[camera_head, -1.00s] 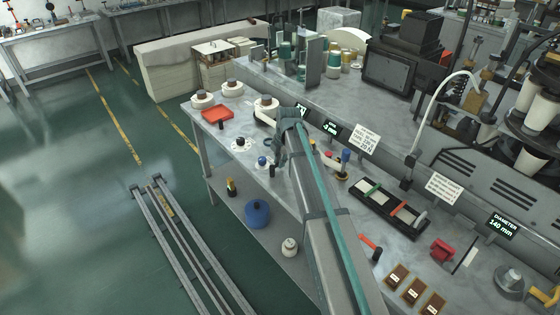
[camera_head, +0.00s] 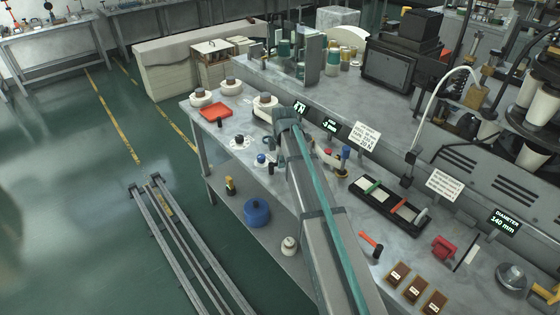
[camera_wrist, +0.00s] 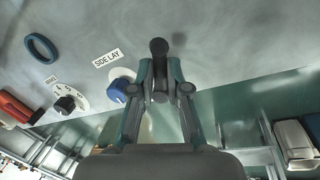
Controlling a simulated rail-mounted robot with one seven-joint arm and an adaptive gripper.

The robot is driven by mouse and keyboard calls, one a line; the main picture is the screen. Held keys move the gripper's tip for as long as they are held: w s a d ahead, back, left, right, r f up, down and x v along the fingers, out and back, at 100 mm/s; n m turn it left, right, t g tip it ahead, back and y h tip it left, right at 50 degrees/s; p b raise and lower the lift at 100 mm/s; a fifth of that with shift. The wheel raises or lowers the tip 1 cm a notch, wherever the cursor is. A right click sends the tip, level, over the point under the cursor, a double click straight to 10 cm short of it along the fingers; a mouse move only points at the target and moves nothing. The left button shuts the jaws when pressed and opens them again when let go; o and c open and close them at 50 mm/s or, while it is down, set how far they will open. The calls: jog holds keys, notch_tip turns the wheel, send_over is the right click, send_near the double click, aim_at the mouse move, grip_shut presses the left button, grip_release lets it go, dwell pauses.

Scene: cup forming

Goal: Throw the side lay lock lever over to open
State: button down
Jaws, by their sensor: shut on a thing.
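My gripper (camera_wrist: 160,75) is shut on a dark lever with a round black knob (camera_wrist: 159,47), which stands up between the two fingertips in the wrist view. A white "SIDE LAY" label (camera_wrist: 107,58) and a blue knob (camera_wrist: 120,90) are just left of the fingers. The lever's lower part is hidden by the fingers.
In the wrist view, a dark dial knob (camera_wrist: 66,103), a blue ring (camera_wrist: 41,46) and a red block (camera_wrist: 16,108) lie to the left. In the head view, an orange tray (camera_head: 216,112) and a black tray (camera_head: 388,205) flank my arm on the bench.

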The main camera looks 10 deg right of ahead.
aim_at(276, 179)
jog(key=m, duration=0.2)
jog(key=s+m, duration=0.1)
jog(key=m, duration=0.1)
jog(key=s+m+h, duration=0.1)
jog(key=m, duration=0.1)
jog(key=shift+a, duration=0.4)
jog(key=m, duration=0.2)
jog(key=a+m, duration=0.1)
jog(key=m, duration=0.1)
jog(key=s+m+g+h, duration=0.1)
jog(key=m, duration=0.1)
jog(key=shift+a+m, duration=0.25)
jog(key=shift+m, duration=0.15)
jog(key=c, duration=1.2)
grip_release()
jog(key=shift+o, duration=0.2)
jog(key=v, duration=1.2)
